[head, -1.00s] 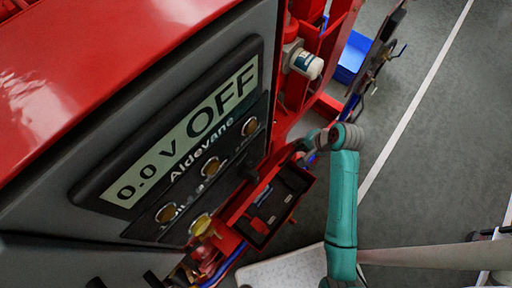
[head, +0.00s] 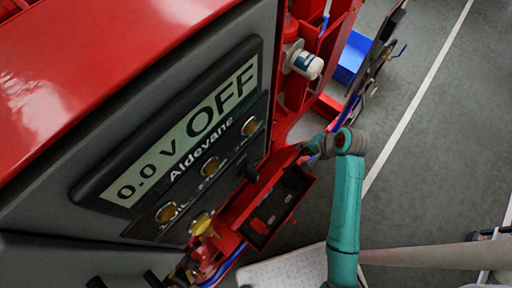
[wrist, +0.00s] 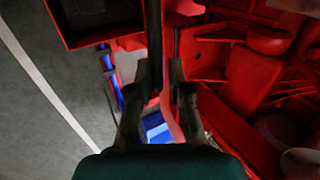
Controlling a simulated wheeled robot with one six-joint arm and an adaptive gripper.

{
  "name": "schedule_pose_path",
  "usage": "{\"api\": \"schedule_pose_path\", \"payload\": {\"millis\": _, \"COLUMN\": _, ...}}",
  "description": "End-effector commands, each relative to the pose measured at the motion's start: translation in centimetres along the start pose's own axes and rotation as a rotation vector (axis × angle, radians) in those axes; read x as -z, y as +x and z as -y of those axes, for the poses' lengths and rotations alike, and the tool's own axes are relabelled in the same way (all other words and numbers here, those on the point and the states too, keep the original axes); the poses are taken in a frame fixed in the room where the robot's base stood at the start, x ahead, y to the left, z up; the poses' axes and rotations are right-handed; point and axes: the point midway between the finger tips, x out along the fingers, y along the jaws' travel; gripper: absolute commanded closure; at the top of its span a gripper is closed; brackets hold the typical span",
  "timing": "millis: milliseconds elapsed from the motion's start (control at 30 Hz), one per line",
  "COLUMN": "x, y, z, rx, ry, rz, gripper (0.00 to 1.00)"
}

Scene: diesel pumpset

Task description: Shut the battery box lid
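The red battery box (head: 289,222) is open in the head view, with dark contents showing inside. A red panel that looks like its lid (head: 243,198) stands raised along the side nearest the control panel. In the wrist view the box (wrist: 60,32) is at the top left, its inside dark. My gripper (wrist: 160,68) points into the scene with its two fingers apart. A narrow dark upright edge, perhaps the lid seen edge-on, shows between them; contact cannot be told. In the head view my gripper is mostly hidden by my wrist beside the box's far end.
The grey control panel (head: 190,145), reading 0.0 V OFF, stands left of the box. Red framework and a white-capped filter (head: 307,65) lie beyond. A blue bin (head: 352,58) is farther back. Open grey floor (head: 445,140) lies to the right.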

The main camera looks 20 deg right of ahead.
Motion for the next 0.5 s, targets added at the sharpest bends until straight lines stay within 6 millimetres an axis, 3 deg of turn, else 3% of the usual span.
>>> {"api": "schedule_pose_path", "payload": {"millis": 67, "x": 0.0, "y": 0.0, "z": 0.0, "rx": 0.0, "ry": 0.0, "rz": 0.0, "gripper": 0.58}}
{"api": "schedule_pose_path", "payload": {"millis": 367, "x": -0.1, "y": 0.0, "z": 0.0, "rx": -0.001, "ry": 0.0, "rz": 0.002, "gripper": 0.58}}
{"api": "schedule_pose_path", "payload": {"millis": 500, "x": 0.0, "y": -1.0, "z": 0.3, "rx": 0.001, "ry": 0.0, "rz": 0.0, "gripper": 0.58}}
